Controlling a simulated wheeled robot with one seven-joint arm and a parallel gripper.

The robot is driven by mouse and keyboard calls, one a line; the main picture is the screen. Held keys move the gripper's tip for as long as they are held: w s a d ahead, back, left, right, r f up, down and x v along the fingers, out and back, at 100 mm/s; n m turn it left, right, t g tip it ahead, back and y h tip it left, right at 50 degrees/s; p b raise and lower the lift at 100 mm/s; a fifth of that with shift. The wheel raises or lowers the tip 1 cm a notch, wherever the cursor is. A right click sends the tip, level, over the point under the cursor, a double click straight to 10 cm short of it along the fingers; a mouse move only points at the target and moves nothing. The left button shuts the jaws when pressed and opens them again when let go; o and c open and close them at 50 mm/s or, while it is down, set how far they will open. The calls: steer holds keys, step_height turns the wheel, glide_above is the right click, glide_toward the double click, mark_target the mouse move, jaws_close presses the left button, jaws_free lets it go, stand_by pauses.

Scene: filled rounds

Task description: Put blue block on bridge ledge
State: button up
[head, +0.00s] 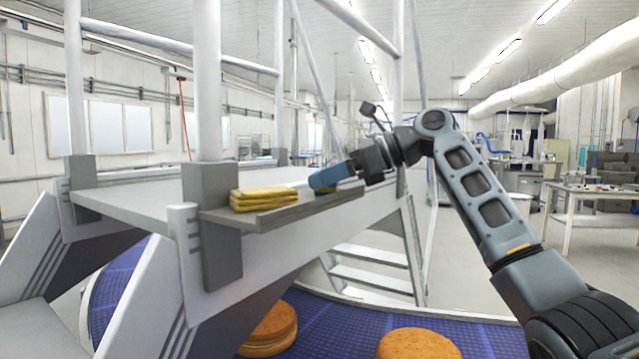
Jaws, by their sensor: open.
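The blue block (325,179) is at the right part of the bridge ledge (300,208), a narrow grey shelf on the side of the white bridge. It looks tilted, and I cannot tell whether it rests fully on the ledge. My gripper (348,171) reaches in from the right and is open, with its end right at the block. The block and the dark gripper body hide the fingertips, so any contact between them is unclear.
A stack of yellow folded cloths or pads (264,200) lies on the ledge left of the block. A white post (207,80) and rails rise from the bridge. Below runs a blue conveyor (350,328) carrying large round filled biscuits (418,344). White steps (370,275) stand behind.

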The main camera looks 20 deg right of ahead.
steer(key=b+v, duration=0.1)
steer(key=v, duration=0.9)
steer(key=shift+b, duration=0.3)
steer(key=shift+s, duration=0.1)
